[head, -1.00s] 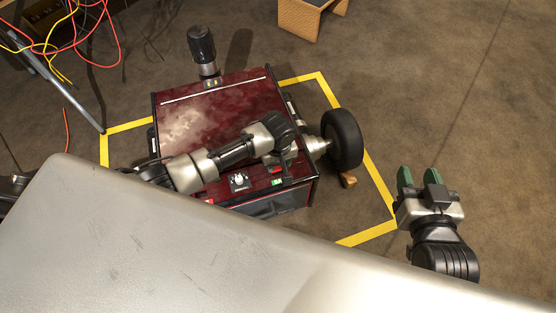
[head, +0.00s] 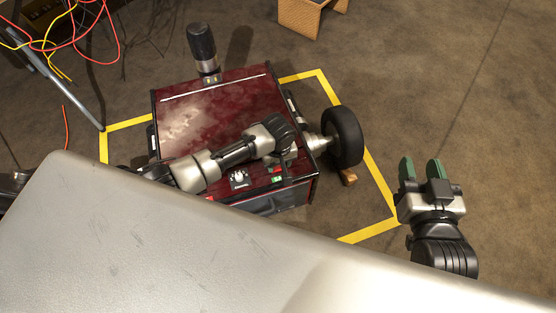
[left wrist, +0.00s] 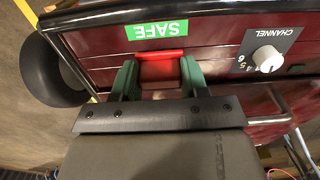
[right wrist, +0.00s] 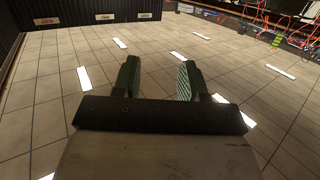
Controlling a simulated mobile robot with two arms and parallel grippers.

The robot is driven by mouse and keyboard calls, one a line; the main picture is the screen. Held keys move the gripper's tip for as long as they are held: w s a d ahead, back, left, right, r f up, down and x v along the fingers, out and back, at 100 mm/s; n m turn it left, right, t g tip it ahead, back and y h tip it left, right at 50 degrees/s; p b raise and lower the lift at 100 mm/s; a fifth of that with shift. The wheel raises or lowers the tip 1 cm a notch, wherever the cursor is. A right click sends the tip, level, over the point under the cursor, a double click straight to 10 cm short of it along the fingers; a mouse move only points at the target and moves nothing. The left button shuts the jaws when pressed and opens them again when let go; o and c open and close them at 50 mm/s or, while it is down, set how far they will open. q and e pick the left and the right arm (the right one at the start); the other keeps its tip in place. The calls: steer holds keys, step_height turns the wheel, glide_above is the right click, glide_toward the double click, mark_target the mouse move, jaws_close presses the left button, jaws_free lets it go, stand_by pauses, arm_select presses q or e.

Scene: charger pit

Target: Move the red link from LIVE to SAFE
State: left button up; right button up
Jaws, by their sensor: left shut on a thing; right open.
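The red link (left wrist: 160,72) is between the green fingertips of my left gripper (left wrist: 160,78) in the left wrist view. My left gripper is shut on it, directly beside the green SAFE label (left wrist: 157,30), which appears upside down. In the head view the link (head: 277,169) shows as a small red patch just above the SAFE label (head: 277,180), on the dark red machine (head: 205,115). Whether the link is fully seated is hidden by the gripper. My right gripper (head: 421,170) is open and empty, off to the right of the machine.
A channel knob (left wrist: 267,58) sits beside the SAFE label. A black wheel (head: 342,137) stands at the machine's right side. Yellow floor tape (head: 378,185) surrounds the machine. Red and yellow cables (head: 60,45) hang at upper left. Floor around my right gripper is clear.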

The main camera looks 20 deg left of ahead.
arm_select(q)
steer(key=shift+f, duration=0.3)
arm_select(e)
steer(key=shift+w+a+r, duration=0.1)
steer(key=shift+r, duration=0.15)
arm_select(q)
steer(key=o, duration=1)
arm_select(e)
steer(key=shift+r+t, duration=0.1)
steer(key=shift+t, duration=0.2)
arm_select(q)
steer(key=shift+r, duration=0.2)
step_height(320, 180, up, 5)
steer(key=shift+f+p, duration=0.2)
steer(key=shift+p, duration=1.05)
step_height(320, 180, up, 6)
steer(key=shift+f+p, duration=0.15)
steer(key=shift+p, duration=1.05)
arm_select(e)
steer(key=s+d+f+g+h, duration=0.3)
steer(key=s+d+f+g, duration=0.2)
steer(key=s+f+g, duration=0.4)
steer(key=s+g, duration=0.3)
steer(key=shift+s+d+m+g, duration=0.15)
steer(key=shift+s+m+g, duration=0.15)
steer(key=shift+s+g, duration=0.1)
arm_select(q)
steer(key=shift+s, duration=0.1)
